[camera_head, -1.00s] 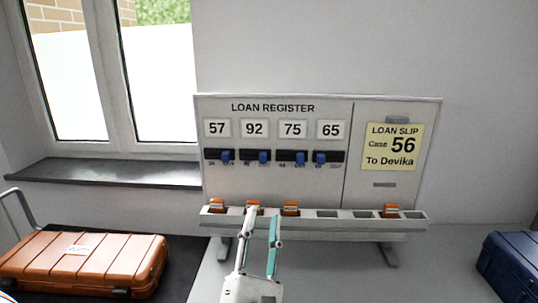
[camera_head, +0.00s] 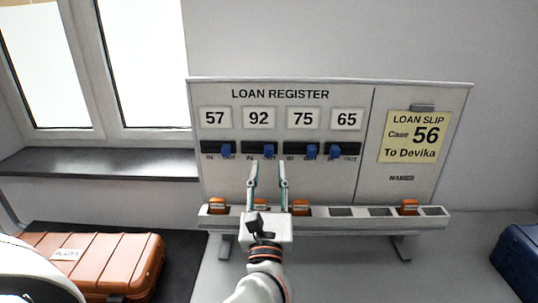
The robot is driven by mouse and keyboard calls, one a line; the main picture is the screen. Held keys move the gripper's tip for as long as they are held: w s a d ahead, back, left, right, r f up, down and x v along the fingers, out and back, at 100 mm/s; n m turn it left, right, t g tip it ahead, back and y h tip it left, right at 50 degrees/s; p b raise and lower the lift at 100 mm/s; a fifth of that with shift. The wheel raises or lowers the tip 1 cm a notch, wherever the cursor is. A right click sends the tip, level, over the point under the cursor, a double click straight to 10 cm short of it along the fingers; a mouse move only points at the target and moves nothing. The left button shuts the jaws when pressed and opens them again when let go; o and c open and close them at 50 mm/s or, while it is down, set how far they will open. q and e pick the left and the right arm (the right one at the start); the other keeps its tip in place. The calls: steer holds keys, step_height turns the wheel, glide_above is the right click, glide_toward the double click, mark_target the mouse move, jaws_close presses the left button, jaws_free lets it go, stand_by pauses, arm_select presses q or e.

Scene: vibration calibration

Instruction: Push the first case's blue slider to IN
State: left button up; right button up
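The loan register board (camera_head: 225,180) stands upright with numbers 57, 92, 75 and 65 in a row. Under 57, the first blue slider (camera_head: 227,149) sits at the right, OUT side of its dark track (camera_head: 208,148). The sliders under 92 (camera_head: 268,150) and 75 (camera_head: 311,151) are also at the right. The slider under 65 (camera_head: 335,150) is at the left. My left gripper (camera_head: 268,174) is open and empty, its two fingers pointing up just below the second slider, right of the first one. I cannot tell whether it touches the board. My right gripper is not in view.
A slotted ledge (camera_head: 341,212) below the board holds several orange pieces. An orange case (camera_head: 110,262) lies on a dark mat at left. A blue case (camera_head: 521,262) is at the right edge. A yellow loan slip (camera_head: 414,137) reads case 56, to Devika.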

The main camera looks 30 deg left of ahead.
mark_target(268, 155)
arm_select(q)
steer(key=shift+p+x, duration=0.45)
steer(key=shift+x, duration=1.85)
jaws_close()
steer(key=shift+w+a+f, duration=0.1)
